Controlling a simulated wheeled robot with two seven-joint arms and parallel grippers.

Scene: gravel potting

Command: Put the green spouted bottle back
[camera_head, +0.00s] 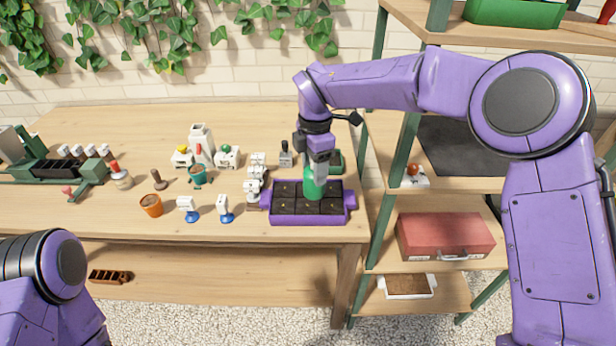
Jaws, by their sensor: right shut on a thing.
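The green spouted bottle (314,183) is held in my right gripper (318,167), which points down over the purple planter tray (308,219). The tray has several dark soil-filled compartments. The bottle appears in front of or just above the middle of the tray; I cannot tell whether it touches the soil. My right gripper is shut on the bottle and hides its upper part. My left arm shows at the lower left, but its gripper is out of view.
A green container (336,160) stands behind the tray. Terracotta pot (151,206), teal pot (197,176) and small white devices fill the table's middle. A shelf on the right holds a red toolbox (445,238). The table's front left strip is clear.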

